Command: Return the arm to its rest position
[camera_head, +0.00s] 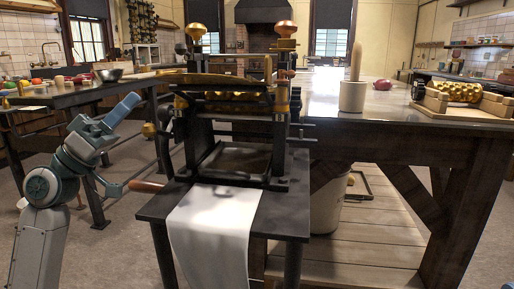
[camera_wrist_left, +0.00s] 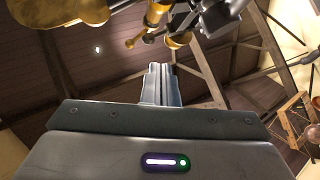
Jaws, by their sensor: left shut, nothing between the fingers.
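My left arm (camera_head: 45,195) comes in from the lower left in the head view, blue and grey. Its gripper (camera_head: 133,99) points up and to the right, left of the roller machine (camera_head: 235,105). In the left wrist view the gripper's fingers (camera_wrist_left: 160,72) are shut together with nothing between them, pointing up toward the dark ceiling. The machine has two brass knobs on top and a gold patterned roller. A wooden crank handle (camera_head: 147,186) sticks out at its left, close to a lower part of my arm; I cannot tell whether they touch. My right gripper is in neither view.
The machine stands on a dark stand (camera_head: 295,205) with a white cloth (camera_head: 213,235) hanging over its front. A large table (camera_head: 400,108) at right bears a beige pot (camera_head: 352,97) and a second gold roller (camera_head: 458,92) on a wooden cradle. Another table (camera_head: 75,97) stands behind my left arm.

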